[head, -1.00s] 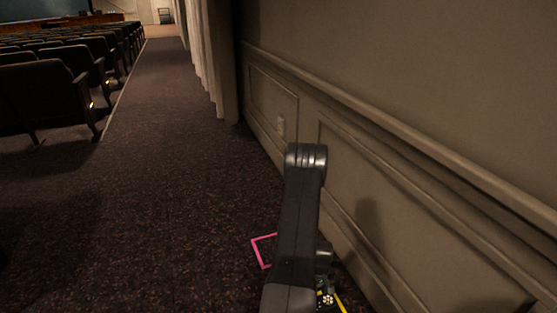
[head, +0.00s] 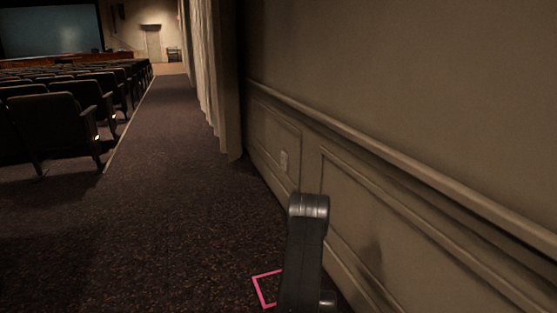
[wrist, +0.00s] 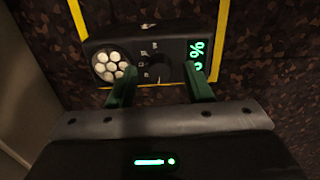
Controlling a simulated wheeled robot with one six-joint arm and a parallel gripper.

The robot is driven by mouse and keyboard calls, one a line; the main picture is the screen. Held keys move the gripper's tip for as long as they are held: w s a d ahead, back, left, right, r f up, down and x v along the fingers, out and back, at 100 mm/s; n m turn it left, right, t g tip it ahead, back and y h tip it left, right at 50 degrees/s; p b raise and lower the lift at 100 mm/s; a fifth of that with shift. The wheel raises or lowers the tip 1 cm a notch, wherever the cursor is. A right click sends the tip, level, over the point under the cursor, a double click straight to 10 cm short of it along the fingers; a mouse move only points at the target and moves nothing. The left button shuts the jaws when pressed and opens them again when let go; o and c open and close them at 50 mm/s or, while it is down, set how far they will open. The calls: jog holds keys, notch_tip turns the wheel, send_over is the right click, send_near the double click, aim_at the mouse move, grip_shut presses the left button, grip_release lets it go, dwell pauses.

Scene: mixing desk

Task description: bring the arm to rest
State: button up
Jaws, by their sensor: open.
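My gripper (wrist: 160,88) shows in the wrist view with its two green fingers apart and nothing seen held between them. Beyond the fingers is a dark unit (wrist: 174,60) with a cluster of round white lamps on its left and green lit marks on its right. I cannot tell whether this unit is part of my own body. In the head view my dark arm (head: 304,250) rises at the lower right, close to the panelled wall. The gripper itself is out of sight there.
The panelled wall (head: 400,130) runs along the right. A pink outline (head: 262,290) lies on the carpet beside my arm, and a yellow line (wrist: 222,35) shows in the wrist view. Rows of seats (head: 50,125) stand at the left. The carpeted aisle (head: 165,160) is clear.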

notch_tip(320, 180, up, 13)
jog(key=p, duration=0.5)
notch_tip(320, 180, down, 14)
jog(key=b, duration=0.5)
jog(key=shift+r+b, duration=0.25)
jog(key=shift+b, duration=0.15)
jog(key=shift+f, duration=0.2)
jog(key=shift+r+m+p, duration=0.2)
jog(key=shift+m+p, duration=0.35)
jog(key=shift+m, duration=0.45)
jog(key=m+p, duration=0.3)
jog(key=m, duration=0.3)
jog(key=m+p, duration=0.3)
jog(key=m, duration=0.2)
jog(key=shift+m, duration=0.3)
jog(key=shift+f+m+p, duration=0.1)
jog(key=shift+m+p, duration=0.8)
jog(key=shift+m, duration=0.4)
